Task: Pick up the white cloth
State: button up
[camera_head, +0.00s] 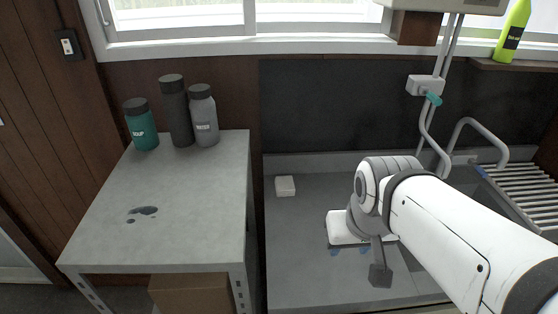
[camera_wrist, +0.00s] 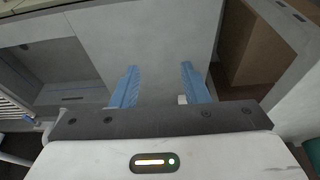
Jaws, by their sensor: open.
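A small folded white cloth (camera_head: 285,186) lies on the grey counter (camera_head: 300,235), near its back left part. In the wrist view a small white patch (camera_wrist: 182,99) shows beside the base of the right finger, mostly hidden; it may be the cloth. My gripper (camera_head: 348,250) is over the counter, in front and to the right of the cloth and apart from it. In the wrist view, the blue fingers of my gripper (camera_wrist: 160,69) are spread wide with nothing held between their tips.
A grey side table (camera_head: 190,185) at left carries a teal bottle (camera_head: 141,125), a dark bottle (camera_head: 176,112), a grey bottle (camera_head: 203,117) and a dark wet spot (camera_head: 143,211). A cardboard box (camera_head: 188,293) is below. A tap pipe (camera_head: 468,135) and drying rack (camera_head: 525,190) stand right.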

aim_at(284, 181)
jog(key=shift+o, duration=0.2)
